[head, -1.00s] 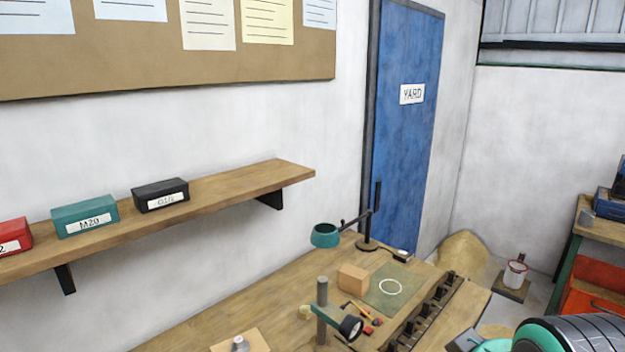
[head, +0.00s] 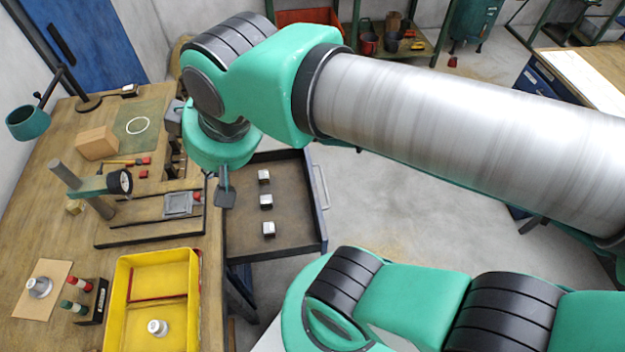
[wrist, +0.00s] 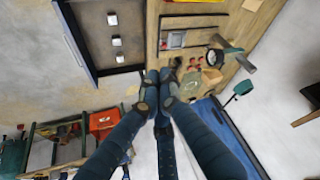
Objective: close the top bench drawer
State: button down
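The top bench drawer (head: 290,232) is pulled out from the bench's right side in the head view, with three small metal blocks inside. Its pale bar handle (head: 320,186) is on the outer front. In the wrist view the open drawer (wrist: 97,45) is at upper left, its front and handle facing left. My gripper (wrist: 158,76) has its dark fingertips drawn together, with nothing seen between them. It appears over or near the bench edge beside the drawer, apart from the handle. In the head view my wrist hides most of it.
The bench top (head: 60,215) carries a yellow tray (head: 122,310), a dial gauge stand (head: 100,186), a wooden block (head: 97,143) and a teal lamp (head: 27,122). Open grey floor (head: 420,210) lies to the right of the drawer. Shelves with a red bin (wrist: 104,120) show in the wrist view.

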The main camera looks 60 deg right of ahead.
jog(key=w+d+f+m+g+y, duration=0.3)
jog(key=w+d+f+m, duration=0.2)
jog(key=d+f, duration=0.4)
jog(key=w+d+f+m+g+y, duration=0.25)
jog(key=w+d+f+m, duration=0.3)
jog(key=d, duration=0.65)
jog(key=s+d+f+m+t+y+b, duration=0.15)
jog(key=d+f+m+y, duration=0.35)
jog(key=d+f, duration=0.9)
jog(key=s+d+f+m+t, duration=0.3)
jog(key=s+f, duration=0.3)
jog(key=f, duration=0.3)
jog(key=s+d+f+m+t+y, duration=0.1)
jog(key=s+d+f+m+t, duration=0.3)
jog(key=f, duration=0.5)
jog(key=s+d+f+m+t+y, duration=0.1)
jog(key=s+d+f+m+t, duration=0.3)
jog(key=s+f, duration=0.4)
jog(key=shift+s+d+f, duration=0.3)
jog(key=shift+d+f, duration=0.25)
jog(key=shift+d, duration=0.3)
jog(key=shift+w+a+b, duration=0.1)
jog(key=shift+b, duration=0.2)
jog(key=b+x, duration=0.2)
jog(key=x, duration=1.1)
jog(key=shift+w+a+r, duration=0.2)
jog(key=shift+w+a, duration=0.05)
